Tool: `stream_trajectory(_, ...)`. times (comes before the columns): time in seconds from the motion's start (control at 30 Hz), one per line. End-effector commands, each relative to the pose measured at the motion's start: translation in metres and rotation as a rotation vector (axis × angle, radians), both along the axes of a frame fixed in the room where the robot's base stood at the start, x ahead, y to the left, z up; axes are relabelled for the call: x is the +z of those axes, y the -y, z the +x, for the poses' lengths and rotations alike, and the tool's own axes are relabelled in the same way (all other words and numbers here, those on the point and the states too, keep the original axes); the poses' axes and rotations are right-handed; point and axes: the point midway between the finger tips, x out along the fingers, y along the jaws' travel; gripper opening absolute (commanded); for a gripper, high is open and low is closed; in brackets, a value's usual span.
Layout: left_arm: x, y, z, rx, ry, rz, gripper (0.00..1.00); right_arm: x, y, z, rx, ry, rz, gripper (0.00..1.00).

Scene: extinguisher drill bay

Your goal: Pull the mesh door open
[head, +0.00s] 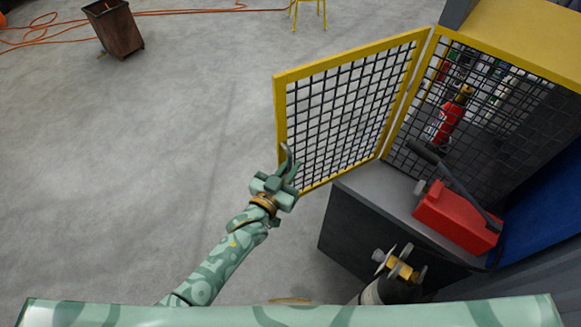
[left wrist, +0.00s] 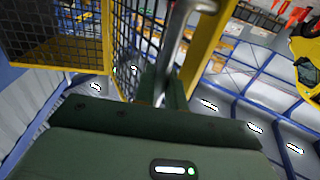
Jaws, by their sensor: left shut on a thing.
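The mesh door (head: 279,110) has a yellow frame and dark wire mesh. It stands swung open to the left of the cage (head: 513,40), joined to it along its right edge. My left gripper (head: 285,172) is shut on the grey metal handle (head: 291,155) at the door's free left edge. In the left wrist view, the handle (left wrist: 177,40) runs up from between the jaws, beside the yellow door frame (left wrist: 207,45). My right gripper is not in view.
A red box (head: 455,218) with a black lever sits on the dark cabinet top (head: 375,190). A red extinguisher (head: 449,120) shows behind the mesh. A dark cylinder with a brass fitting (head: 402,268) stands at the front. Open floor (head: 150,160) lies left; a rusty bin (head: 115,30) stands far off.

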Motion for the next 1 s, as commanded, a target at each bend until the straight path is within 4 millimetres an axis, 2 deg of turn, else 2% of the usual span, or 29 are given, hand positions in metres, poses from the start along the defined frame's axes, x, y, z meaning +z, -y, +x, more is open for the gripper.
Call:
stream_trajectory(0.17,0.002,0.001,0.001,-0.001,0.004,-0.005,0.0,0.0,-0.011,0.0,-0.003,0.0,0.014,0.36)
stream_trajectory(0.2,0.002,0.001,0.001,-0.001,0.004,-0.005,0.15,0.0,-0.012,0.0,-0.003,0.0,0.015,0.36)
stream_trajectory(0.27,0.002,0.001,0.0,0.0,0.003,-0.004,0.3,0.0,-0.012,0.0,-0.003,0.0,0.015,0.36)
stream_trajectory(0.73,0.0,-0.004,-0.006,0.001,0.0,0.0,0.3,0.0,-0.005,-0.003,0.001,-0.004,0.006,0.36)
stream_trajectory(0.87,0.0,-0.015,-0.026,0.0,-0.001,0.0,0.3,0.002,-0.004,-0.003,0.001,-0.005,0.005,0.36)
stream_trajectory(1.0,-0.002,-0.034,-0.059,0.0,-0.002,0.0,0.3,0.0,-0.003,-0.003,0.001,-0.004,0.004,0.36)
